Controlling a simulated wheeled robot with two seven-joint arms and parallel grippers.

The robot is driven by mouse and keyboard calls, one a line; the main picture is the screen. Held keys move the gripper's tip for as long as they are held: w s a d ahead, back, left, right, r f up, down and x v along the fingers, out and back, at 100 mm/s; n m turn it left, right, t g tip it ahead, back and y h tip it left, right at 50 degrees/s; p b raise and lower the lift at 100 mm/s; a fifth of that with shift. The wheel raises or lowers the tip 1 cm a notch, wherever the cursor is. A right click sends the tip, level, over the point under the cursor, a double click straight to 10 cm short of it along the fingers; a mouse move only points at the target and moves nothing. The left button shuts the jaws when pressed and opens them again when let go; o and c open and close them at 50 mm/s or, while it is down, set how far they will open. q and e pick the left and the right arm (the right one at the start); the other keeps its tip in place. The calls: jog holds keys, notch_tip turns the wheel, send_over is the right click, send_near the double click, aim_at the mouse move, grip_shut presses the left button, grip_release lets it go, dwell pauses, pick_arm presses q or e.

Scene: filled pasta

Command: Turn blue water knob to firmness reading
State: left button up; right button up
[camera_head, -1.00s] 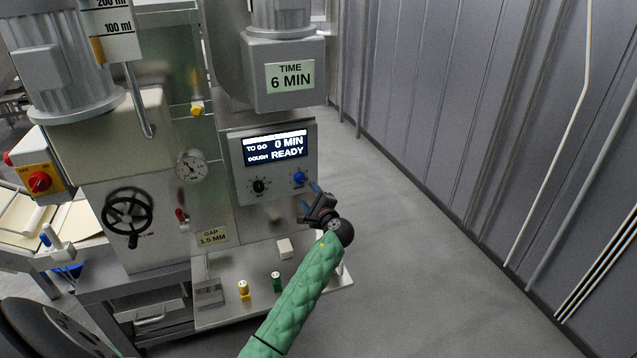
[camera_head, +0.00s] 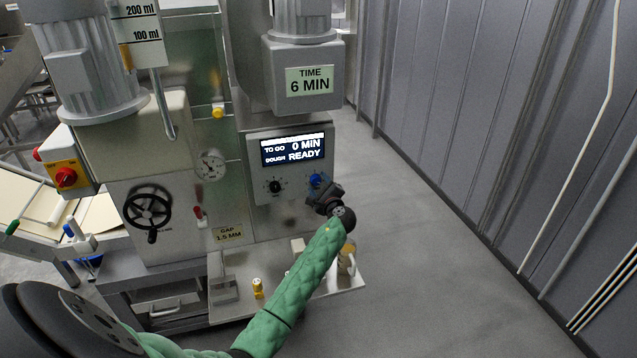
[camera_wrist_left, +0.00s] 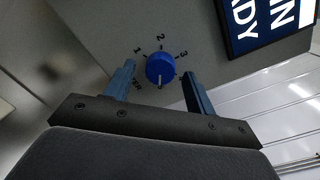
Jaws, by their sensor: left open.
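The blue knob (camera_head: 316,181) sits on the mixer's front panel, below the right end of the display (camera_head: 293,150), which reads "TO GO 0 MIN, DOUGH READY". In the left wrist view the blue knob (camera_wrist_left: 160,66) has a white mark toward the bottom of the picture, with a printed scale around it showing 1, 2 and 3. My left gripper (camera_head: 322,194) is at the panel just below the knob, partly covering it. In the wrist view its open fingers (camera_wrist_left: 158,74) stand on either side of the knob, with gaps showing. My right gripper is not in view.
A black knob (camera_head: 274,187) is left of the blue one. A round gauge (camera_head: 210,166) and black handwheel (camera_head: 147,212) are on the machine at left. A yellow-topped small part (camera_head: 257,288) stands on the lower shelf. The floor at right is clear.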

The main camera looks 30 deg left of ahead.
pick_arm(q)
jog(key=shift+w+a, duration=0.2)
jog(key=shift+a, duration=0.05)
jog(key=c, duration=1)
jog(key=shift+o, duration=0.2)
jog(key=shift+f, duration=0.1)
